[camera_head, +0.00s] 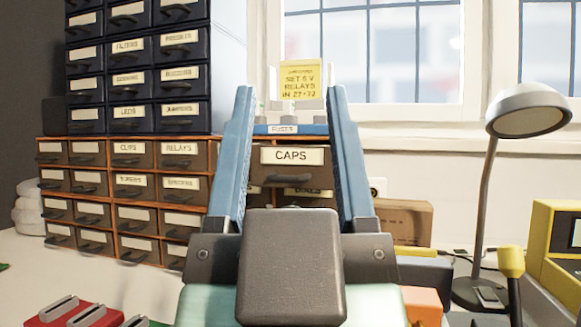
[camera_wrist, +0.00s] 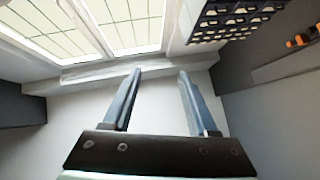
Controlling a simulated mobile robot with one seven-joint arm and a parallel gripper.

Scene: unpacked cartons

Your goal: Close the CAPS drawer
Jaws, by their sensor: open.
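The CAPS drawer (camera_head: 290,158) is brown with a white label and a dark pull. The wrist view shows the open gripper (camera_wrist: 160,71) but not the CAPS drawer.
Brown drawers in an orange frame (camera_head: 115,196) and dark drawers (camera_head: 137,65) stand left. A yellow note (camera_head: 300,80) stands on the blue top. A lamp (camera_head: 485,190), a cardboard box (camera_head: 404,220) and a yellow device (camera_head: 555,245) are right. A red object (camera_head: 85,314) lies front left.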

